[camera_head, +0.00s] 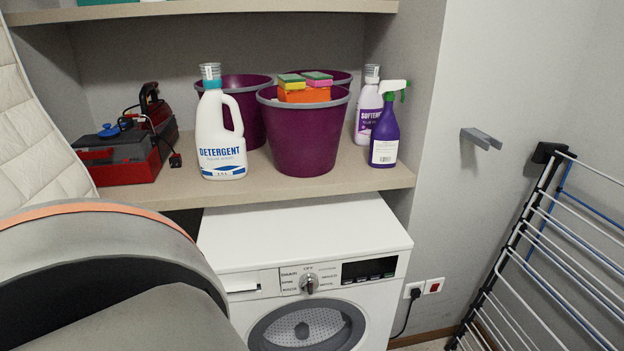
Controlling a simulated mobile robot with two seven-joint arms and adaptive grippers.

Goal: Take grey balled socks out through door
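The white washing machine (305,235) stands under the shelf. Its round front door (308,328) is cut off by the bottom edge, so I cannot tell whether anything lies inside. Neither of my grippers is in view.
The shelf (330,189) holds a detergent bottle (220,135), purple buckets (302,135), sponges (305,90), a spray bottle (385,135) and a red-black toolbox (125,150). A drying rack (560,250) leans at right. A large grey rounded object (110,270) blocks the lower left.

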